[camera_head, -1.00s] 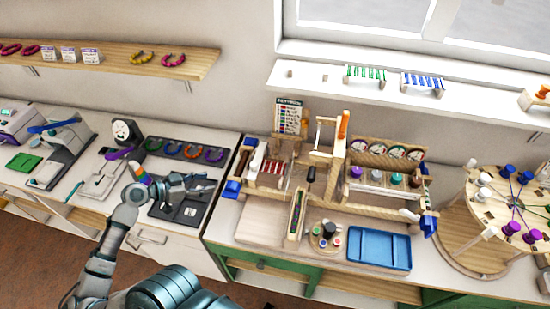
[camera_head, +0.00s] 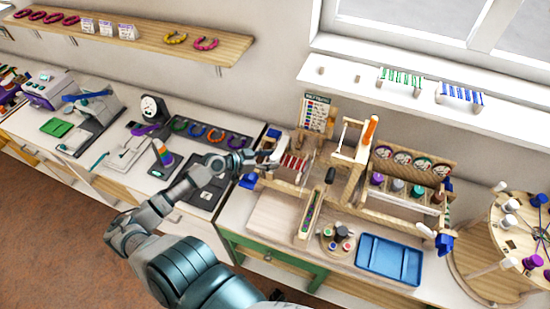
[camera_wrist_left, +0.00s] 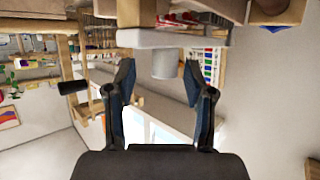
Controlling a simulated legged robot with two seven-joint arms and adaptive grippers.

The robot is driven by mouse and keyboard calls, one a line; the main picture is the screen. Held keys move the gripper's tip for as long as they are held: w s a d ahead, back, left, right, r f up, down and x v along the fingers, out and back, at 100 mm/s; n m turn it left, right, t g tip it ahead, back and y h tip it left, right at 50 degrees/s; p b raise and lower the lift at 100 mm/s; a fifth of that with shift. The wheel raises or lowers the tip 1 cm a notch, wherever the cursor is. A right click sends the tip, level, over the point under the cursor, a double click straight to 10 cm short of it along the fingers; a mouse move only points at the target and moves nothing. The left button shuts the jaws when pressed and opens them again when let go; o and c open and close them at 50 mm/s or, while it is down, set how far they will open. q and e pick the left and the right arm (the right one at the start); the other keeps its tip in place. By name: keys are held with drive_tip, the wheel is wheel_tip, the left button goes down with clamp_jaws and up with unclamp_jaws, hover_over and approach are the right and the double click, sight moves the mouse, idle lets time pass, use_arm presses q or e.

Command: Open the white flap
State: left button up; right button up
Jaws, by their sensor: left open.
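My left gripper (camera_head: 266,158) is open at the left end of the wooden bead rack (camera_head: 350,185). In the left wrist view its two dark fingers (camera_wrist_left: 158,72) stand apart. A pale slab (camera_wrist_left: 155,38) with a short white cylindrical piece (camera_wrist_left: 163,64) shows ahead, between and beyond the fingertips. I cannot tell whether they touch it, or whether this piece is the white flap. No white flap can be made out clearly in the head view. My right gripper is not in view.
A black tray (camera_head: 207,190) lies left of the rack, below my forearm. A blue tray (camera_head: 390,258) lies at the front right of the rack. A round wooden spool stand (camera_head: 500,235) is at far right. Curved coloured pieces lie on a dark board (camera_head: 208,136) behind my arm.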

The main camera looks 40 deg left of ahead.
use_arm(q)
drive_tip(key=shift+x, duration=0.75)
drive_tip(key=shift+w+a+f, duration=0.3)
drive_tip(key=shift+a+f, duration=0.05)
drive_tip(key=shift+a, duration=0.05)
drive_tip(key=shift+d+r, duration=0.1)
drive_tip(key=shift+d, duration=0.15)
drive_tip(key=shift+c, duration=1.4)
drive_tip(key=shift+d, duration=0.15)
clamp_jaws()
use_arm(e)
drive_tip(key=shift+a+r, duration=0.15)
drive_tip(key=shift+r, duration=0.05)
